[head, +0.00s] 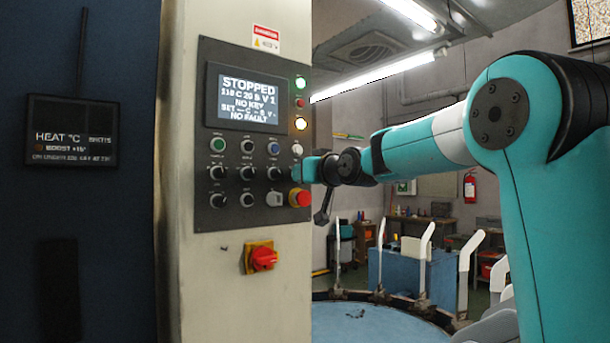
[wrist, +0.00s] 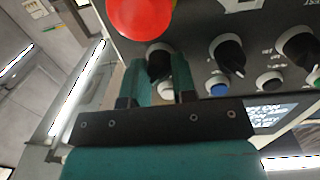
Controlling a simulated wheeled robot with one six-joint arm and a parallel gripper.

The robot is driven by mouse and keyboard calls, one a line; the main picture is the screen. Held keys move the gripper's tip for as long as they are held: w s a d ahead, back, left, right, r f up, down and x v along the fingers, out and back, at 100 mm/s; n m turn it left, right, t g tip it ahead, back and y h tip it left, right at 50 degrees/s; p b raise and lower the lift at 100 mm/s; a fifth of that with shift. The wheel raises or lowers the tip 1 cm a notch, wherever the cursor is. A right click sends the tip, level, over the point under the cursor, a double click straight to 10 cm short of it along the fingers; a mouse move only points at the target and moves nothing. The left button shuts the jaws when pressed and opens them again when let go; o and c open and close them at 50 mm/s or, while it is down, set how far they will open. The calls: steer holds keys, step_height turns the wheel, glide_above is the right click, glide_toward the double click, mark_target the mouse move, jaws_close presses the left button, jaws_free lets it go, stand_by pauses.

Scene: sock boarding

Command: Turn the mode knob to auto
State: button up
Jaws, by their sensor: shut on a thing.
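The control panel (head: 205,210) has rows of black knobs and push buttons. My gripper (wrist: 157,75) is shut on a black knob (wrist: 158,62) in the wrist view, with one finger on each side of it. In the head view my gripper (head: 305,170) reaches the panel's right edge in the middle knob row and hides this knob. The labels around the knobs are too small to read, so I cannot tell which is marked mode or where auto lies. The display (head: 248,98) reads STOPPED, NO KEY and NO FAULT.
A red emergency-stop button (head: 300,198) sits just below my gripper and shows large in the wrist view (wrist: 140,15). A white button (head: 297,149) is just above. A red rotary switch (head: 263,258) is lower down. A blue round table (head: 375,325) with upright white forms stands right.

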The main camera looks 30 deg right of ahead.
steer(key=o, duration=0.9)
steer(key=s+b, duration=0.4)
steer(key=s, duration=0.1)
steer(key=s+b, duration=0.5)
steer(key=s, duration=0.1)
steer(key=s+b, duration=0.4)
steer(key=s, duration=0.2)
steer(key=shift+s+r+b, duration=0.2)
steer(key=shift+r+b, duration=0.1)
steer(key=shift+a, duration=0.1)
